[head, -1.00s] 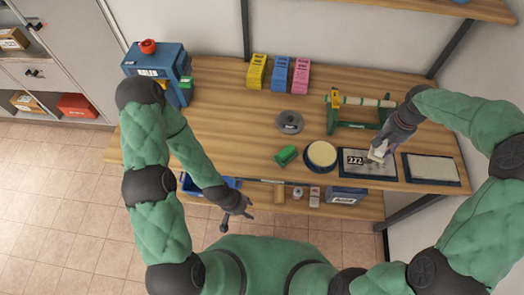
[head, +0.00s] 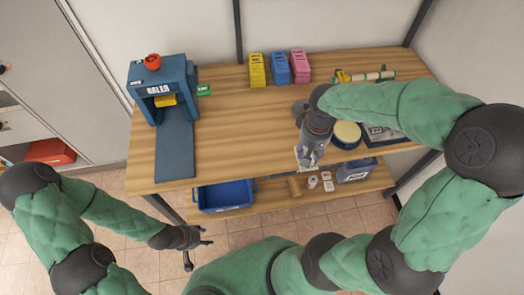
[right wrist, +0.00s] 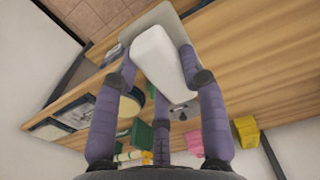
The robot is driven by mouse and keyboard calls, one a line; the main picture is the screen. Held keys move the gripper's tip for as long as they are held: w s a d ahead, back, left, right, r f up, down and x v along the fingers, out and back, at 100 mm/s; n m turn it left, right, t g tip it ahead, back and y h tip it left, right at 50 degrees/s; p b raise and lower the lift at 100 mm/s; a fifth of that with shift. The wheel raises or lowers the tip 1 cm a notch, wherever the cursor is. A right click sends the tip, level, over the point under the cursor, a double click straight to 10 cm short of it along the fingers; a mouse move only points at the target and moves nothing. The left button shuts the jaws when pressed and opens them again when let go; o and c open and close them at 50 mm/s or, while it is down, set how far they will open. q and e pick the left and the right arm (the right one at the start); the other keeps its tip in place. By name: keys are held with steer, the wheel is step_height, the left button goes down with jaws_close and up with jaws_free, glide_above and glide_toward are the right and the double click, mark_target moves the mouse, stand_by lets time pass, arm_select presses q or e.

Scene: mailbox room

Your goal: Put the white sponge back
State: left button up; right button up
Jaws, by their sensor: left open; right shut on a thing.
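My right gripper (head: 306,160) is shut on the white sponge (right wrist: 162,55). In the right wrist view the sponge sits between the purple-grey fingers, tilted. In the head view only a small pale part of it (head: 304,152) shows at the fingertips, near the front edge of the wooden table (head: 235,140). Part of a pale grey surface shows behind the sponge in the wrist view; I cannot tell what it is. My left gripper (head: 200,247) is open and empty, low in front of the table.
A blue machine (head: 160,85) with a blue chute stands at the table's left. Yellow, blue (head: 279,68) and pink boxes stand at the back. A round cream pad (head: 346,134) and a dark tray (head: 383,135) lie at right. A blue bin (head: 225,195) is on the lower shelf.

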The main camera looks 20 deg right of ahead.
steer(key=w+f+b, duration=0.1)
steer(key=w+f, duration=0.2)
steer(key=w, duration=0.1)
steer(key=w+a+f+b, duration=0.1)
steer(key=w+f, duration=0.2)
steer(key=w, duration=0.1)
steer(key=w+a+f, duration=0.1)
steer(key=w+f, duration=0.2)
steer(key=w, duration=0.1)
steer(key=shift+w+a+f+b, duration=0.2)
steer(key=shift+w+a+b, duration=0.05)
steer(key=shift+w+b, duration=0.15)
steer(key=shift+w+f, duration=0.15)
steer(key=shift+f, duration=0.05)
steer(key=shift+w+f+b, duration=0.1)
steer(key=shift+f+b, duration=0.5)
steer(key=shift+f, duration=1)
steer(key=shift+f, duration=0.2)
steer(key=o, duration=1)
steer(key=shift+r, duration=0.1)
